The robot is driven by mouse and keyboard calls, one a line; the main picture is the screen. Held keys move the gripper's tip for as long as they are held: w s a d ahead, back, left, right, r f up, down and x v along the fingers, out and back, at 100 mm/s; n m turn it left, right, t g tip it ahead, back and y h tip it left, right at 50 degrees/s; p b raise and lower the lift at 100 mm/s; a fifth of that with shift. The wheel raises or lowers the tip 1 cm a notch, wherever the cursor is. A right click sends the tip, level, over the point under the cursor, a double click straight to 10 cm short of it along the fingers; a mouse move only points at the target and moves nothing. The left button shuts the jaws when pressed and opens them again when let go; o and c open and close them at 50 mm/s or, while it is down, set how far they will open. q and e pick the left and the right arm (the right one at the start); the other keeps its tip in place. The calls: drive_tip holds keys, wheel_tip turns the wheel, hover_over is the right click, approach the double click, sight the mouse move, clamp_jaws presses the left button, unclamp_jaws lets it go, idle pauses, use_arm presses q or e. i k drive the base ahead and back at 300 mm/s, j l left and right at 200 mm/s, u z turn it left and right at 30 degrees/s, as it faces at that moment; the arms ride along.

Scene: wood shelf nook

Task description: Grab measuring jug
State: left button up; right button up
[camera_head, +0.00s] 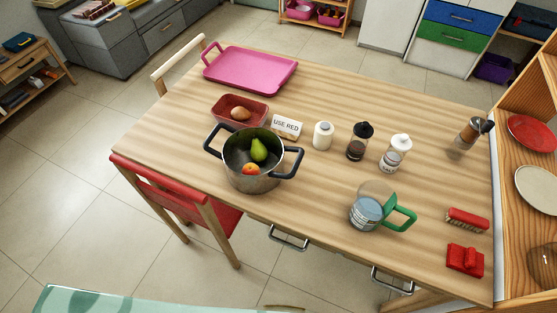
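The measuring jug (369,208) is clear with a green handle on its right side. It stands upright near the front right part of the wooden table (310,187). It looks partly filled with something bluish, or a can shows in or through it; I cannot tell which. Neither of my grippers is in the head view, and nothing is touching the jug.
A pot (251,178) with a pear and a red fruit stands left of the jug. A salt shaker (395,153), a pepper shaker (358,142) and a white roll (322,136) stand behind it. A red brush (467,219) and red cloth (465,260) lie right.

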sight(374, 200)
drive_tip(key=z, duration=0.95)
